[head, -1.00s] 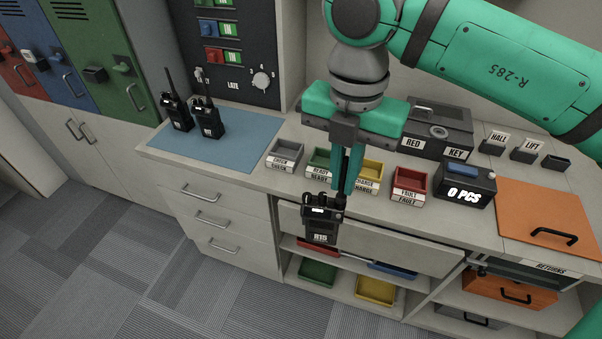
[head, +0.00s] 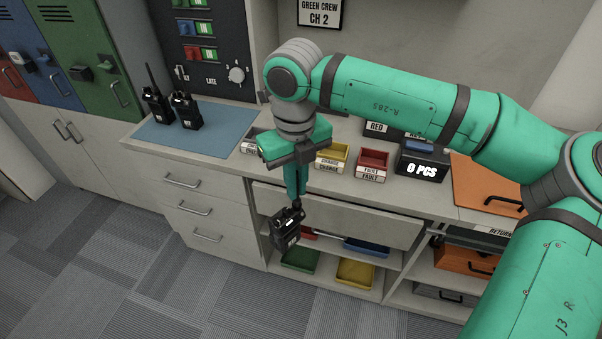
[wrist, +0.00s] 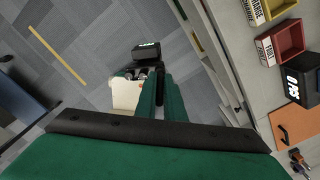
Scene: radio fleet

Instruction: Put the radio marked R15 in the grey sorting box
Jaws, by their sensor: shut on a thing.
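The black radio (head: 287,230) hangs tilted below my gripper (head: 297,198), in front of the counter and below its top. My gripper is shut on its upper end. Its label is too small to read now; an earlier frame shows R15. In the wrist view a dark block, apparently this radio (wrist: 147,52), is at the fingertips. The grey sorting box (head: 252,147), with a white label, stands on the counter right of the blue mat. My gripper body hides part of it. The radio is to the right of the box and lower in the picture.
Two other radios (head: 186,111) stand on the blue mat (head: 210,130). Yellow (head: 332,155) and red (head: 373,162) boxes and a black 0 PCS unit (head: 421,160) line the counter. The green counter box is hidden behind my arm. Open shelves with trays (head: 355,271) lie below.

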